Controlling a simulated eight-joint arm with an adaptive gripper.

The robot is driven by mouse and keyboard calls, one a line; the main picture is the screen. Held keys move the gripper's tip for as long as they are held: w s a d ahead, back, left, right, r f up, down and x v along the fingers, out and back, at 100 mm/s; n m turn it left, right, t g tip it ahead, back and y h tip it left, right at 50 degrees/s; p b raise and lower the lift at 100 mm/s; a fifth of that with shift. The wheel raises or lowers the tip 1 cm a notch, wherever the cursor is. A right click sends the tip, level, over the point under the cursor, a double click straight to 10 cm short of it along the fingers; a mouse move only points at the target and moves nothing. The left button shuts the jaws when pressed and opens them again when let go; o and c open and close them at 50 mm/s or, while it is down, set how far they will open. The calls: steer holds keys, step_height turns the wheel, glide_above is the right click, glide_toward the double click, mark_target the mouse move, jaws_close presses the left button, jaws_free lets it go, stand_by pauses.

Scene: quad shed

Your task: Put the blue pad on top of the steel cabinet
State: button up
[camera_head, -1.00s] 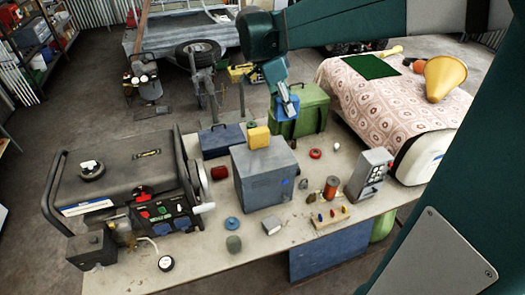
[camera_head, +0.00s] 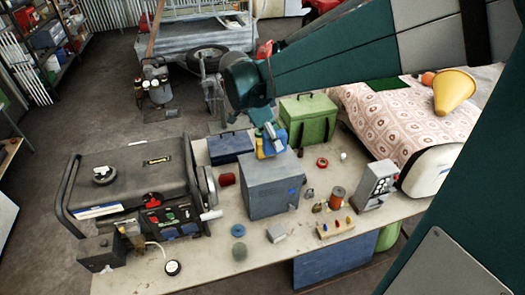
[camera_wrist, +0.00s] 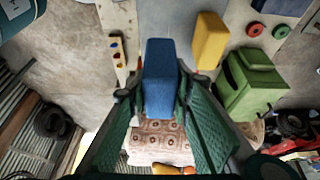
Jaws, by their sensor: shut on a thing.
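The blue pad (camera_wrist: 160,75) is a blue block, seen in the wrist view between the two fingers of my gripper (camera_wrist: 158,92). My gripper is shut on it. The steel cabinet (camera_head: 268,192) is a grey box on the table in the head view. My gripper (camera_head: 272,137) is over the back of the cabinet top there. A yellow block (camera_head: 265,149) is by the cabinet's top back edge, partly hidden by my gripper. In the wrist view the yellow block (camera_wrist: 210,40) is right of the pad, apart from it. I cannot tell whether the pad touches the cabinet.
A black generator (camera_head: 135,185) stands left of the cabinet. A green box (camera_head: 308,118) and a dark blue box (camera_head: 230,147) are behind it. A grey switch box (camera_head: 377,184) and a pegged board (camera_head: 336,228) are to its right. Small items lie in front.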

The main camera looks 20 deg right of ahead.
mark_target(263, 143)
steer(key=shift+f, duration=0.1)
stand_by(0.3)
steer(key=shift+f, duration=2.85)
steer(key=shift+f, duration=2.1)
steer(key=shift+f, duration=0.2)
steer(key=o, duration=0.7)
steer(key=shift+r, duration=0.1)
steer(key=shift+c, duration=0.2)
steer(key=shift+r, duration=0.1)
steer(key=v, duration=1.2)
steer(key=shift+r, duration=0.1)
